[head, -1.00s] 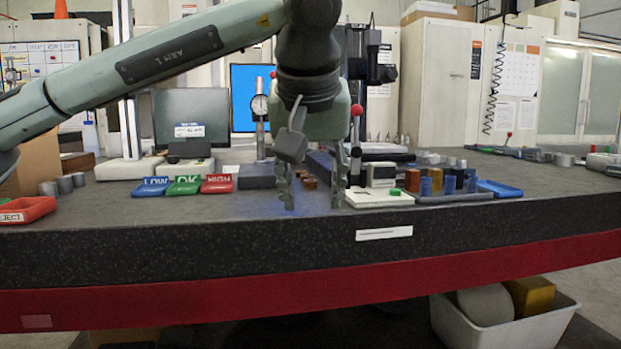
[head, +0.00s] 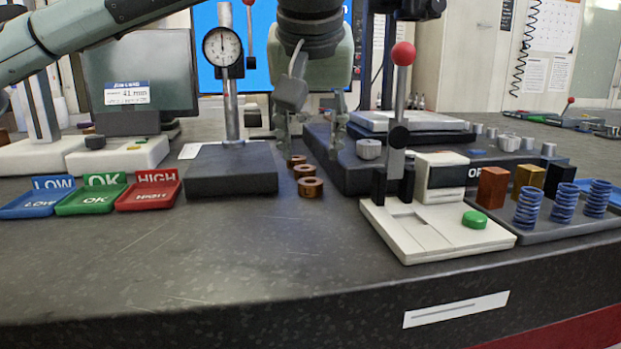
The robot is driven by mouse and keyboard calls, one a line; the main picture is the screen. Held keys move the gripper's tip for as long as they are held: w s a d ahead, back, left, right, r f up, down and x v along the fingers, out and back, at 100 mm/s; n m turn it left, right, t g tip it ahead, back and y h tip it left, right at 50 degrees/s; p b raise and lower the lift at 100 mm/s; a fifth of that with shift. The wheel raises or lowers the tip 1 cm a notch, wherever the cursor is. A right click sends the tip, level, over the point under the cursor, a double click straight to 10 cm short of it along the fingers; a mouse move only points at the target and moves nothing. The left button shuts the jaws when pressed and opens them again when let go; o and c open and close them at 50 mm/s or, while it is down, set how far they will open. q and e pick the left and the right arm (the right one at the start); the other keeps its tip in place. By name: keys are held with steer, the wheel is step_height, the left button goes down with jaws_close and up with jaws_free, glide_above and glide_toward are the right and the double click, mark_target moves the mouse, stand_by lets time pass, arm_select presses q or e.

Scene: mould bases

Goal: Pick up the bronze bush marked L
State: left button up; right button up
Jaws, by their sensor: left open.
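Three bronze bushes stand in a short row on the dark table in the head view: a near one (head: 310,187), a middle one (head: 303,171) and a far one (head: 297,160). No letter is readable on any of them, so I cannot tell which is marked L. My left gripper (head: 311,138) points down with its fingers apart and nothing between them. In the picture it is just above and behind the row; its exact height and distance are unclear. My right gripper is out of view.
A dial gauge on a dark block (head: 232,170) stands left of the bushes, and a dark raised plate (head: 350,165) to their right. A white press with a red knob (head: 403,54) is nearer right. LOW, OK and HIGH trays (head: 92,201) are left. The table front is clear.

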mark_target(310, 184)
arm_select(q)
steer(key=shift+s+x, duration=0.25)
steer(key=shift+x, duration=0.95)
steer(key=x, duration=0.5)
steer(key=shift+s+f, duration=0.1)
jaws_close()
